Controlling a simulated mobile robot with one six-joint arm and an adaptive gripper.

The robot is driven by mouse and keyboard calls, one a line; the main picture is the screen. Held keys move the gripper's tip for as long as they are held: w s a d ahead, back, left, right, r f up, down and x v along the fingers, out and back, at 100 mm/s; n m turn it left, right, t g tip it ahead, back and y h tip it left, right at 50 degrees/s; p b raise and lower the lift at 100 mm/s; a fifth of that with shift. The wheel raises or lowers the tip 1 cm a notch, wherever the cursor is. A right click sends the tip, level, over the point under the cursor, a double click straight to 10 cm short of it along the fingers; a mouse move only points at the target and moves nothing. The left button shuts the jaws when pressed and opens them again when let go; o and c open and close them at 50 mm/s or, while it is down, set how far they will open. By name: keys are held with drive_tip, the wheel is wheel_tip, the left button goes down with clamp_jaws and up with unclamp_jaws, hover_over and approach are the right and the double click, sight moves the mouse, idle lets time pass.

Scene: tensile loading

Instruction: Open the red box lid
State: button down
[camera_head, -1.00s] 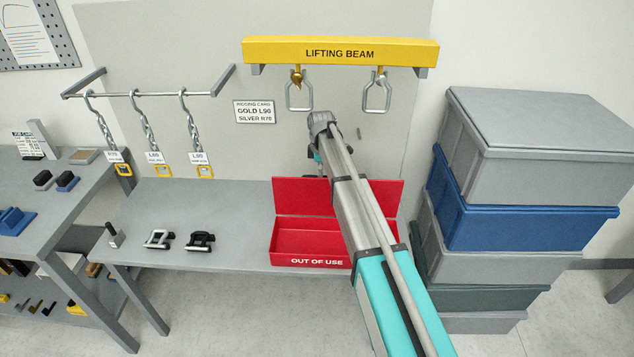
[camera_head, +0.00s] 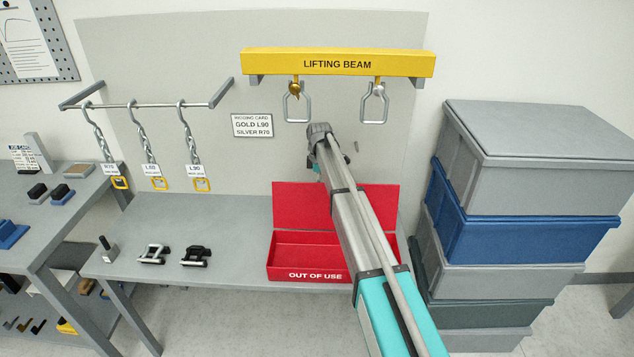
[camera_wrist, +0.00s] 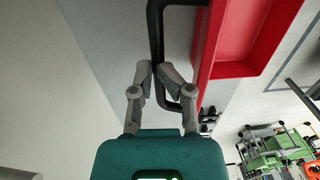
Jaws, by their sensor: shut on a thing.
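The red box (camera_head: 312,276), labelled OUT OF USE, stands on the grey bench. Its red lid (camera_head: 300,206) is raised and stands nearly upright at the back, and the box's inside shows. My arm crosses the right part of the lid and box. In the wrist view, my gripper (camera_wrist: 158,78) is shut on a black bar handle (camera_wrist: 155,40). The handle runs alongside red panels (camera_wrist: 238,45) of the box or lid. In the head view the fingertips are hidden behind my arm.
A yellow lifting beam (camera_head: 338,63) with hanging shackles is above the box. Chains with tags hang from a rail (camera_head: 150,97) at left. A black clamp (camera_head: 196,257) and a silver clamp (camera_head: 153,254) lie left of the box. Stacked crates (camera_head: 530,180) stand at right.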

drive_tip(key=shift+d+f, duration=0.25)
drive_tip(key=shift+f, duration=0.05)
drive_tip(key=c, duration=0.7)
unclamp_jaws()
drive_tip(key=shift+w+f, duration=0.1)
drive_tip(key=shift+w, duration=0.15)
drive_tip(key=shift+c, duration=0.2)
drive_tip(key=shift+o, duration=0.7)
drive_tip(key=shift+w+f, duration=0.3)
drive_tip(key=shift+f, duration=0.3)
drive_tip(key=shift+s+r, duration=0.25)
drive_tip(key=shift+s, duration=0.25)
drive_tip(key=shift+c, duration=0.2)
drive_tip(key=shift+w, duration=0.15)
